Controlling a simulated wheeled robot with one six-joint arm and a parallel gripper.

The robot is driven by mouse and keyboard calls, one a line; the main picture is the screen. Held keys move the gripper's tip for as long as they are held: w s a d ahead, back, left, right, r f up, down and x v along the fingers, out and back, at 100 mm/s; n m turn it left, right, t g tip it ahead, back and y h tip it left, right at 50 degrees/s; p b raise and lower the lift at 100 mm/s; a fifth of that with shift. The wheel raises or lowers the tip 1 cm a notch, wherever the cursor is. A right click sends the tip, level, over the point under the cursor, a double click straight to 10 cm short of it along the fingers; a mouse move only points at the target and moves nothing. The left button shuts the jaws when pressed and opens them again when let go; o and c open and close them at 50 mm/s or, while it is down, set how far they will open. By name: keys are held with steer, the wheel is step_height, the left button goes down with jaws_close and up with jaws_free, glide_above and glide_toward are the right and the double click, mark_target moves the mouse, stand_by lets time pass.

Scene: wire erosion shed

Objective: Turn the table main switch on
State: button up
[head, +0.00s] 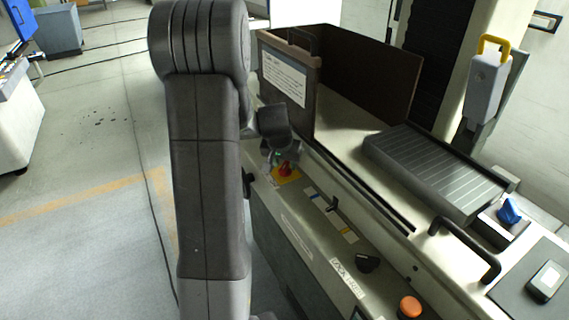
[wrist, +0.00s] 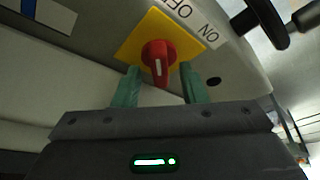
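The main switch is a red rotary knob (wrist: 158,62) on a yellow square plate (wrist: 135,47), with OFF and ON lettering (wrist: 190,20) beside it on the pale panel. A light mark on the knob points down in the wrist view, towards my gripper. My gripper (wrist: 160,84) is open, with one green finger on each side of the knob and visible gaps between. I cannot tell whether a finger touches the plate.
A black lever (head: 331,204), a black knob (head: 367,262) and an orange button (head: 410,306) sit along the same panel. A dark handle (wrist: 262,20) stands close right of the switch. A dark guard with a notice (head: 284,75) rises behind my gripper. Open floor (head: 90,235) lies left.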

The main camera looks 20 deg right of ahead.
steer(key=shift+f, duration=0.15)
jaws_close()
